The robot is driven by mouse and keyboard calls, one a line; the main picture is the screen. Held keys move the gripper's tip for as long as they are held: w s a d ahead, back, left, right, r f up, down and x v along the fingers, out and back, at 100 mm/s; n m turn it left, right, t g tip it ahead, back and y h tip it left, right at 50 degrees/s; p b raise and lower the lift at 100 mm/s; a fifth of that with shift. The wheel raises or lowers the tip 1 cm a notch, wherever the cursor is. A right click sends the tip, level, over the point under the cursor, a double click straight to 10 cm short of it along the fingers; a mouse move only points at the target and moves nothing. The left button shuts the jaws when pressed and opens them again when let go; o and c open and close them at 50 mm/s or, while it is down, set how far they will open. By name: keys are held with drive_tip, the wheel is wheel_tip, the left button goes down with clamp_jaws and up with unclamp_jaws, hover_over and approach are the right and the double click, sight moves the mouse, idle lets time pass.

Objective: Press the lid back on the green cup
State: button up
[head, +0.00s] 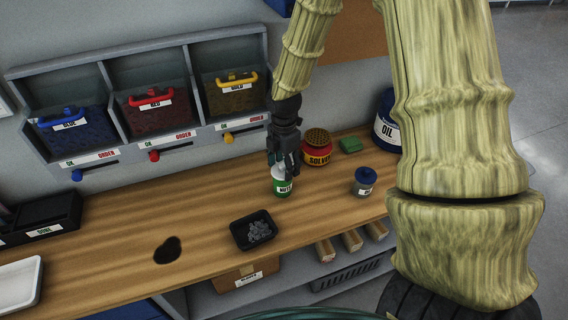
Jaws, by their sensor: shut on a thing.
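The green cup (282,187) stands upright on the wooden bench in the head view, with a white label on its front and a pale upper part. My gripper (284,163) points down right at the cup's top and is shut on what appears to be the lid. The dark fingers hide most of the lid and the cup's rim. I cannot tell whether the lid is seated or just above the rim.
A black tray (253,231) of grey pieces lies in front.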

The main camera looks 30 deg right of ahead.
drive_tip(key=o, duration=0.8)
drive_tip(key=o, duration=0.3)
drive_tip(key=shift+r+p, duration=3.3)
drive_tip(key=shift+r, duration=0.2)
